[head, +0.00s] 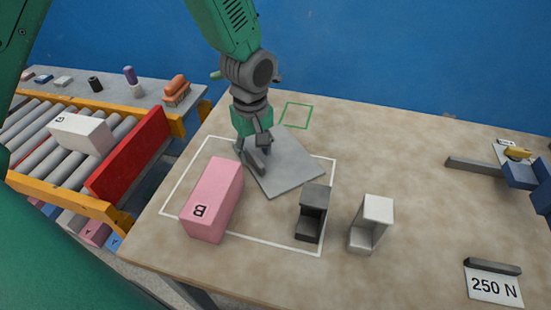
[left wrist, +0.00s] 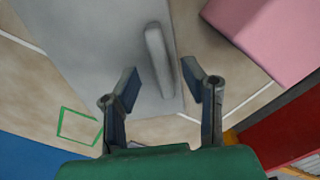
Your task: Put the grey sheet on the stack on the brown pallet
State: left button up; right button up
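The grey sheet (head: 290,172) lies flat on the table, partly inside a white outline. It has a raised grey bar handle, which shows in the left wrist view (left wrist: 158,60). My left gripper (head: 254,150) is low over the sheet's left part. In the left wrist view its two fingers (left wrist: 159,80) are apart, one on each side of the handle, with gaps visible. I cannot tell whether the tips touch the sheet (left wrist: 100,45). No brown pallet or stack shows. My right gripper is not in view.
A pink block marked B (head: 214,200) stands close beside the sheet. A dark holder (head: 313,212) and a light holder (head: 372,223) stand at the front. A green square (head: 297,115) is marked behind. A roller conveyor with a white block (head: 80,133) and red wall (head: 132,150) is left.

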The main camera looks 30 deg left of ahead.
pick_arm(q)
notch_tip(320, 180, down, 2)
jog(key=shift+w+a+f, duration=0.1)
jog(key=shift+a, duration=0.25)
jog(key=shift+f, duration=0.1)
grip_shut()
jog(key=shift+d, duration=0.15)
